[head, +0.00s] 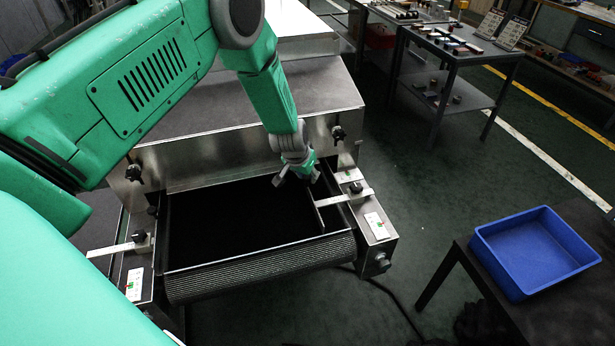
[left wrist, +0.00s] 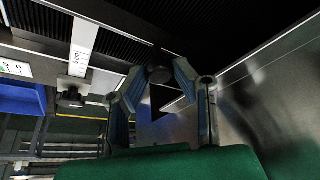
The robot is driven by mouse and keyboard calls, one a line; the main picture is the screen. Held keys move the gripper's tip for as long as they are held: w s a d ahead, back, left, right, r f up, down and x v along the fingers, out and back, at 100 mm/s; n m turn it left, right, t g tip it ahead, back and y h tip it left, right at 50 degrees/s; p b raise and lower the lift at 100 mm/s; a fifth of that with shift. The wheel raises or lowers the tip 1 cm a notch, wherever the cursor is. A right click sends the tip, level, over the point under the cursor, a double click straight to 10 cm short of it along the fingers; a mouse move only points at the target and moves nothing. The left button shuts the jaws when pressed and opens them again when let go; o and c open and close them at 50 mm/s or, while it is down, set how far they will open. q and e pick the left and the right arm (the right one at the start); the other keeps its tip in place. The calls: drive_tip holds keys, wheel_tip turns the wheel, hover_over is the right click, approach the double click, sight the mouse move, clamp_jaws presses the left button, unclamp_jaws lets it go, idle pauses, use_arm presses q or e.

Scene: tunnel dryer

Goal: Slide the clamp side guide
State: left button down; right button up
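The right clamp side guide (head: 320,214) is a thin metal plate standing at the right side of the dark belt, on a flat bar (head: 347,197) held by a black clamp knob (head: 355,187). In the left wrist view, a scaled bar (left wrist: 83,45) and a black knob (left wrist: 70,98) show at the left. A second guide's bar (head: 112,249) with its own knob (head: 138,237) sits at the left side. My left gripper (head: 297,178) hangs above the belt, left of the right guide and apart from its knob. Its fingers (left wrist: 158,72) are spread in the wrist view. My right gripper is not visible.
The dryer's metal hood (head: 225,152) stands behind the belt, with a black knob (head: 338,132) near its right end. A blue tray (head: 535,252) sits on a dark table at the lower right. A workbench (head: 455,55) with small parts stands behind. Floor between is clear.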

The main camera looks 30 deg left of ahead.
use_arm(q)
drive_tip(key=shift+s+a+f+b, duration=0.3)
drive_tip(key=shift+s+a, duration=0.2)
drive_tip(key=shift+s, duration=0.1)
drive_tip(key=c, duration=1.6)
unclamp_jaws()
drive_tip(key=shift+d, duration=0.2)
drive_tip(key=shift+w+d+f, duration=0.1)
drive_tip(key=shift+w+d, duration=0.05)
drive_tip(key=shift+w, duration=0.25)
drive_tip(key=shift+r, duration=0.2)
drive_tip(key=v, duration=1.1)
drive_tip(key=shift+d+r, duration=0.1)
drive_tip(key=shift+r, duration=0.15)
